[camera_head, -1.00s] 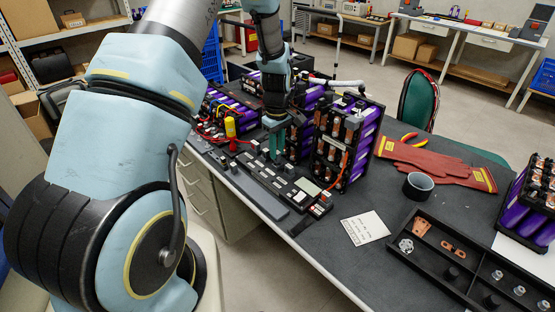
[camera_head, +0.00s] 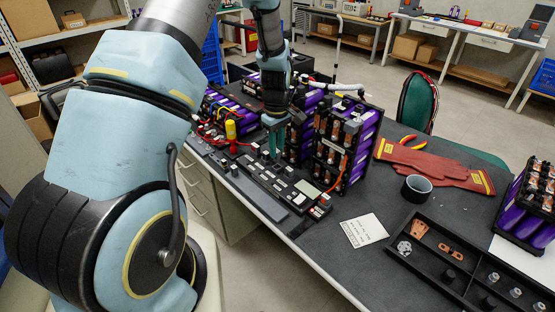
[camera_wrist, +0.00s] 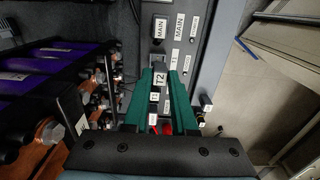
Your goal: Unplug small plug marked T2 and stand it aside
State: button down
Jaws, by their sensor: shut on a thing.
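My gripper (camera_wrist: 160,88) has two green fingers pointing at the dark panel with plugs and sockets. The fingers are shut on the small plug T2 (camera_wrist: 159,81), whose white T2 label faces the wrist camera. In the head view my gripper (camera_head: 275,146) is over the far half of the long panel (camera_head: 262,181); the plug is too small to make out there. I cannot tell whether the plug is seated or lifted. Beyond the fingertips, a plug marked MAIN (camera_wrist: 160,29) sits on the panel, with printed MAIN and T1 labels beside it.
Battery modules with purple cells and copper parts (camera_head: 345,140) stand close beside the panel and gripper. Red and yellow connectors (camera_head: 230,129) lie at the panel's far end. A dark cup (camera_head: 417,188), gloves (camera_head: 435,164), a card (camera_head: 363,229) and a parts tray (camera_head: 400,263) are nearer.

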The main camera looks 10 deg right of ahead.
jog(key=s+a, duration=0.2)
jog(key=s, duration=0.1)
jog(key=s+a+f, duration=0.1)
jog(key=s+a, duration=0.1)
jog(key=s, duration=0.2)
jog(key=s+a, duration=0.2)
jog(key=s, duration=0.1)
jog(key=shift+s+f, duration=0.25)
jog(key=shift+s, duration=0.15)
jog(key=shift+a+f+b, duration=0.1)
jog(key=shift+f+b, duration=1.25)
jog(key=shift+f, duration=0.35)
jog(key=shift+f, duration=0.45)
jog(key=c, duration=0.6)
grip_release()
jog(key=shift+c, duration=0.2)
notch_tip(320, 180, up, 6)
jog(key=p, duration=0.4)
jog(key=shift+r, duration=0.1)
